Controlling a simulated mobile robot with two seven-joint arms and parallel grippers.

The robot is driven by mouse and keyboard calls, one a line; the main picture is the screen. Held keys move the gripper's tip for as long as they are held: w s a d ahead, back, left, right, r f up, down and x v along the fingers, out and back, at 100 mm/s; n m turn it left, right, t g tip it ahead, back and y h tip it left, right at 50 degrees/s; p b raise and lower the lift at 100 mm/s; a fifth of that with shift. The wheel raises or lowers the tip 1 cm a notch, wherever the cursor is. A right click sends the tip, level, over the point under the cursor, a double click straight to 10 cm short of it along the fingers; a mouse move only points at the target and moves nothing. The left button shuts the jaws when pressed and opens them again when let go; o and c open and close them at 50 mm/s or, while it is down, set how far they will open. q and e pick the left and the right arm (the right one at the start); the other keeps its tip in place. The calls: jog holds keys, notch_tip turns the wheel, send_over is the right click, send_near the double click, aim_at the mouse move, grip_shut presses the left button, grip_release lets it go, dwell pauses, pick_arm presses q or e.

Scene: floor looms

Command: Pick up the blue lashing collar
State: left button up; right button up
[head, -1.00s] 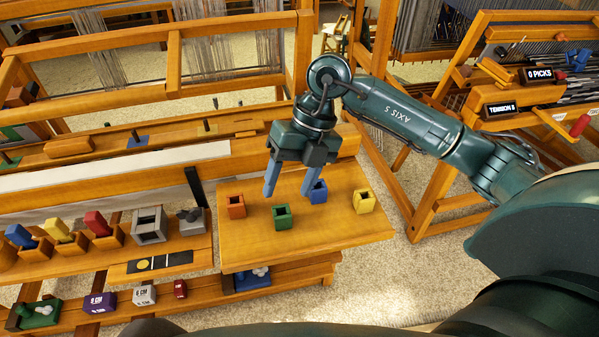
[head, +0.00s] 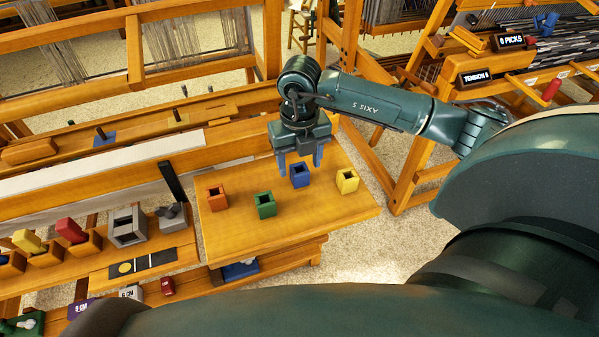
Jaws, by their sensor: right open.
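The blue lashing collar (head: 299,176) is a small hollow square block standing on a wooden board, between the green and yellow collars. My right gripper (head: 299,167) hangs from above with its two fingers pointing down, open and empty. In the picture its fingertips lie either side of the collar's upper part; I cannot tell whether they are around it or still above and behind it. The collar's front face and top opening show. My left gripper is not in view.
An orange collar (head: 217,196), a green collar (head: 264,205) and a yellow collar (head: 347,181) stand on the same wooden board (head: 300,222). A grey hollow block (head: 127,228) and a black upright (head: 172,182) are left of the board. A loom beam runs behind.

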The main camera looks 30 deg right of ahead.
aim_at(300, 170)
jog(key=shift+f, duration=1.5)
jog(key=shift+c, duration=0.4)
jog(key=c, duration=1)
